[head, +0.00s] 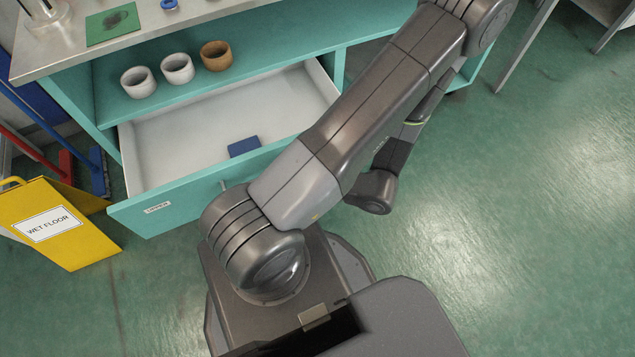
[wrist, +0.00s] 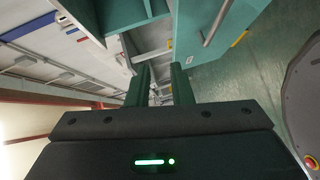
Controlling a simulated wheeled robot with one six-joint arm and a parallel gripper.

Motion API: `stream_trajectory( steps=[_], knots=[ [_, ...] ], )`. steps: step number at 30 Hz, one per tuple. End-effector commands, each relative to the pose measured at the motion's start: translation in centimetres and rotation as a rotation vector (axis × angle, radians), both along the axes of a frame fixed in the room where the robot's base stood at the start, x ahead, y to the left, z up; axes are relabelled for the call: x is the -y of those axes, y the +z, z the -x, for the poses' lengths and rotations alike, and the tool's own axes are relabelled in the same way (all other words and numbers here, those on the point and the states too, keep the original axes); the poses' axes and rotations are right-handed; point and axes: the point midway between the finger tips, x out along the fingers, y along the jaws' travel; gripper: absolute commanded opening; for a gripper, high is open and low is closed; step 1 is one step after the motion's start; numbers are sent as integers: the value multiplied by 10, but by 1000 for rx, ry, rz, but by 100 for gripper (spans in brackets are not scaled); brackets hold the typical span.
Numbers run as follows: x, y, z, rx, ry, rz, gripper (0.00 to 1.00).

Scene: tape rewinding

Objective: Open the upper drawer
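The upper drawer (head: 165,205) is pulled out of the teal cabinet in the head view, with its pale inside showing. A small label (head: 158,207) is on its teal front, and a bit of its handle shows beside my arm, which hides the rest. A dark blue block (head: 244,146) lies in the drawer near the front. In the wrist view, a teal front (wrist: 205,22) with a grey bar handle (wrist: 217,24) is ahead and right of my gripper (wrist: 160,80). My gripper's green fingers are apart, with no object seen between them. In the head view the fingers are hidden.
Three cups (head: 177,69) stand on the shelf behind the drawer. A yellow wet-floor sign (head: 60,225) stands left of the drawer, near a blue and a red pole. The green floor (head: 500,190) on the right is clear.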

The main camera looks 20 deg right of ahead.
Motion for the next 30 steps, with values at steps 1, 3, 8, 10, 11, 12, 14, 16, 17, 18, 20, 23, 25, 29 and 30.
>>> stream_trajectory(
  steps=[1, 3, 8, 10, 11, 12, 14, 16, 17, 18, 20, 23, 25, 29, 30],
  knots=[
    [18, -41, 11, -102, 19, 158, 20],
    [21, -40, 15, -103, 20, 158, 20],
    [28, -37, 22, -102, 20, 155, 20],
    [32, -36, 25, -102, 19, 154, 20],
    [33, -36, 27, -103, 19, 153, 20],
    [35, -35, 29, -103, 18, 153, 20],
    [38, -34, 31, -104, 19, 152, 20],
    [41, -33, 35, -104, 19, 152, 20],
    [43, -33, 36, -103, 19, 152, 20],
    [45, -33, 38, -103, 18, 152, 20],
    [47, -32, 40, -103, 20, 151, 20],
    [50, -31, 44, -103, 19, 150, 20],
    [51, -32, 45, -104, 19, 149, 20],
    [51, -32, 45, -104, 20, 149, 20],
    [51, -32, 45, -104, 20, 149, 20]
  ],
)
